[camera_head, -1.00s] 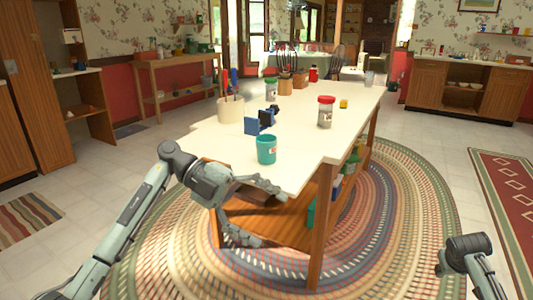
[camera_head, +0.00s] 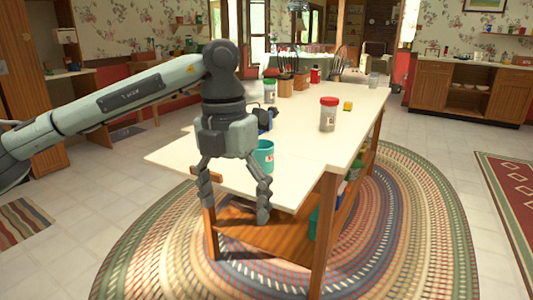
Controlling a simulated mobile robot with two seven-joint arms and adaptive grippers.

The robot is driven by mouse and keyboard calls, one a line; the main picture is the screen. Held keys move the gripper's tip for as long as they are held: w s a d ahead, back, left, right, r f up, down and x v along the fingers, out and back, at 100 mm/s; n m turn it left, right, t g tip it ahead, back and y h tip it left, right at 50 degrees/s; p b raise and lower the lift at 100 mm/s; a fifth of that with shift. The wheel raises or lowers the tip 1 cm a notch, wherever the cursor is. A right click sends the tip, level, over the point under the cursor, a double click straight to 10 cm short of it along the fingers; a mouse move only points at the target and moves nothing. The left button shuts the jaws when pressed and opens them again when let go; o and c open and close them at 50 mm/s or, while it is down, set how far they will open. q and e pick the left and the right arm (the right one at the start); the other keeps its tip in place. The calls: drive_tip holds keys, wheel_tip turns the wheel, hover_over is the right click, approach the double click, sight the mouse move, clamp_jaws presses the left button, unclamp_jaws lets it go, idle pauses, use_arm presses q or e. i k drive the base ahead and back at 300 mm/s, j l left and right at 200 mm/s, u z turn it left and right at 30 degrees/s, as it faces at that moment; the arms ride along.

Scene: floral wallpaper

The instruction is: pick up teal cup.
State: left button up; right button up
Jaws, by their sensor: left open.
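The teal cup (camera_head: 265,155) stands upright near the front edge of the white-topped table (camera_head: 300,150). My left gripper (camera_head: 234,215) hangs with its fingers pointing down and spread apart, empty. In the picture it is in front of and just left of the cup, and its body and right finger overlap the cup's left side. I cannot tell whether they touch. My right gripper is not in view.
A red-lidded jar (camera_head: 328,114) stands behind and right of the cup, with a small yellow block (camera_head: 348,106) beyond it. Another jar (camera_head: 270,91) and dark utensil holders stand farther back.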

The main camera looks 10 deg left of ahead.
sight(264, 154)
drive_tip(key=i, duration=1.2)
